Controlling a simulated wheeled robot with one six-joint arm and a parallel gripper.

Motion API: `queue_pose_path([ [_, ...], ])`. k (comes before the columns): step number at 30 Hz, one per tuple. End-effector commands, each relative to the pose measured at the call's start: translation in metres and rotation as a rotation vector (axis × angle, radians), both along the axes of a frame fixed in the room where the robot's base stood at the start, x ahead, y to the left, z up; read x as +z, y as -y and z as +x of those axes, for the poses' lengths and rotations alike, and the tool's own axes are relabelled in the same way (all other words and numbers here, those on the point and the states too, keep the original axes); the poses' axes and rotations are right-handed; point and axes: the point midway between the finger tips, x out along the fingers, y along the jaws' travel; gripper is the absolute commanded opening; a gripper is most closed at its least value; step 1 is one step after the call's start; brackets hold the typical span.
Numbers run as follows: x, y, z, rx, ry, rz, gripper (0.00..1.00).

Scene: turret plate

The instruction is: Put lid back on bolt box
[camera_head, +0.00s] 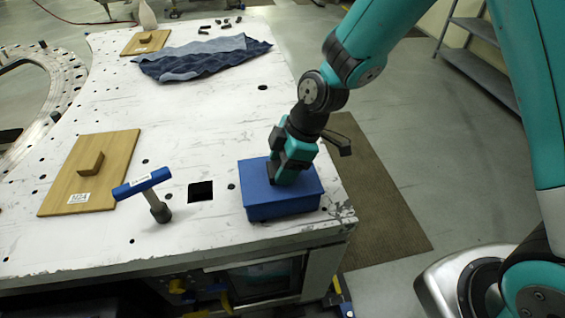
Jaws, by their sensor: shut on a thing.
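A blue box (282,208) with a flat blue lid (254,181) on top stands near the right front corner of the white table. My gripper (283,175) reaches down to the middle of the lid and is shut on its handle, which my fingers hide. The lid covers the box top, and its edges look about in line with the box. I cannot tell whether a small gap remains between lid and box. The inside of the box is hidden.
The table's right edge is close to the box.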

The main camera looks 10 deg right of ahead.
Motion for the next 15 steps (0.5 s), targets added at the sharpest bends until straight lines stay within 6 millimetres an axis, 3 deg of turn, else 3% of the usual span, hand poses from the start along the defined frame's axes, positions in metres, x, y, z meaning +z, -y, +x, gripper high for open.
queue_pose_path([
  [11,-0.0052,-0.0001,0.0001,0.0,0.0,0.0,0.27],
  [12,-0.0048,0.0,0.0001,0.0,0.0,0.0,0.57],
  [15,-0.0045,0.0,0.0001,0.0,0.0,0.0,0.8],
])
